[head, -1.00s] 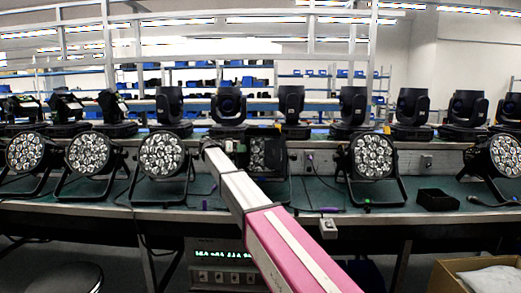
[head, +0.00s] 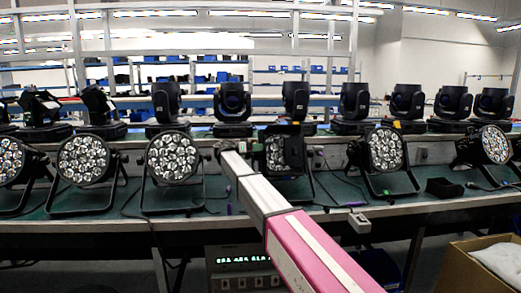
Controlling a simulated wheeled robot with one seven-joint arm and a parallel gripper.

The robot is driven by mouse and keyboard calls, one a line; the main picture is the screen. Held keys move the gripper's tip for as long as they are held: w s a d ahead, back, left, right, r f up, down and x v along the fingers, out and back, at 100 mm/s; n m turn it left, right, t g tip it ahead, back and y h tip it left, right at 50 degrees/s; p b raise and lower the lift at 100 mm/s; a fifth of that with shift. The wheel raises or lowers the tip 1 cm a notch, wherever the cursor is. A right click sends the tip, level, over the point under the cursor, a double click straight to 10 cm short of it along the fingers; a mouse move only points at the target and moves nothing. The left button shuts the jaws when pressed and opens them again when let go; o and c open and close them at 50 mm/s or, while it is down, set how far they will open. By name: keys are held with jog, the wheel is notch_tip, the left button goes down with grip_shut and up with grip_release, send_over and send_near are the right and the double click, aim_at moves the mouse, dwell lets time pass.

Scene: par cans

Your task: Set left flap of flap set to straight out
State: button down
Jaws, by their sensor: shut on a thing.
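The flap set (head: 291,132) is a black frame with flaps around the face of a squarish lamp (head: 276,154) in the middle of the bench. My gripper (head: 246,149) is at the end of my pink and white arm, close against the left side of this lamp. It is small and partly hidden by my arm. It appears shut on the left flap at that side. The left flap itself is mostly hidden, so its exact angle cannot be told.
Round par cans (head: 172,158) stand on brackets left and right along the green bench (head: 330,190). Black moving heads (head: 232,105) line a raised shelf behind. A small black box (head: 444,187) lies on the right, and a cardboard box (head: 455,270) stands at the lower right.

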jog(key=shift+d, duration=0.1)
jog(key=c, duration=1.1)
grip_release()
jog(key=a, duration=0.3)
jog(key=s+a, duration=0.1)
jog(key=a, duration=0.3)
jog(key=s+a, duration=0.1)
jog(key=a, duration=0.2)
jog(key=shift+a+f, duration=0.25)
jog(key=shift+a, duration=0.1)
